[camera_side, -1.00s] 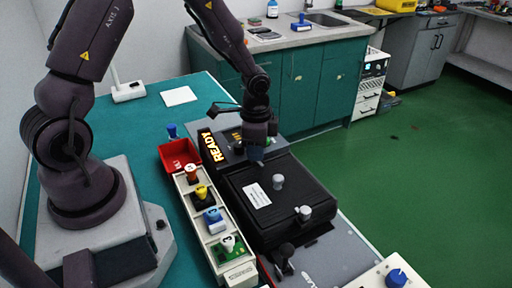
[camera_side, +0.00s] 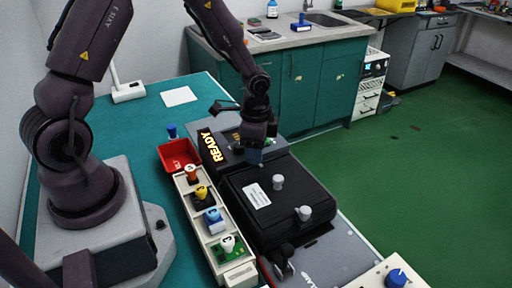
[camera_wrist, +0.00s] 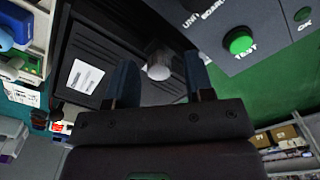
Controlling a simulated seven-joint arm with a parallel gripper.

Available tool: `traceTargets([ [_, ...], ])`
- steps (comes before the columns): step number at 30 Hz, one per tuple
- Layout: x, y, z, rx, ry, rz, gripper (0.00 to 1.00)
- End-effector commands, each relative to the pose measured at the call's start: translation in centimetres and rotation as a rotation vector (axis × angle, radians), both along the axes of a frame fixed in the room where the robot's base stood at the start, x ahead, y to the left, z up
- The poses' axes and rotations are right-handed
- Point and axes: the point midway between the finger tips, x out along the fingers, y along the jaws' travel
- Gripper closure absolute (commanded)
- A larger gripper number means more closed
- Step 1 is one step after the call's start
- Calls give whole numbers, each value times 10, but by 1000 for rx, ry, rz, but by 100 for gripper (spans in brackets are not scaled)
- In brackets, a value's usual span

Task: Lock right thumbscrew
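The black lid (camera_side: 262,222) of the rack lies closed and flat, with a white label (camera_side: 256,194). Two pale knobs stand on it, one near the middle (camera_side: 278,182) and one at the near right corner (camera_side: 304,213). My gripper (camera_side: 254,156) points down over the lid's far end. In the wrist view my gripper (camera_wrist: 160,85) is open, its two blue fingers apart. A pale round thumbscrew knob (camera_wrist: 158,62) shows between and just beyond the fingertips, with gaps on both sides. I cannot tell which side-view knob it is, or its locked state.
Behind the lid is a panel with a lit READY sign (camera_side: 212,146) and a green TEST button (camera_wrist: 239,41). On the left are a red bin (camera_side: 178,156) and a pale tray (camera_side: 237,272) with several coloured parts. A blue knob (camera_side: 397,278) is at lower right.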

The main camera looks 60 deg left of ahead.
Motion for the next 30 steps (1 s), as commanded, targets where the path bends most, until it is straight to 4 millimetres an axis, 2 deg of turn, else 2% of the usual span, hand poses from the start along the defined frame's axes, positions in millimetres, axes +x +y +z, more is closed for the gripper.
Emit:
traceTargets([
  [8,0,0,6,1,-1,2,52],
  [11,0,1,19,2,-3,3,52],
  [21,0,1,93,2,-5,2,52],
  [25,0,0,114,1,-3,1,52],
  [30,-1,0,127,0,0,1,52],
])
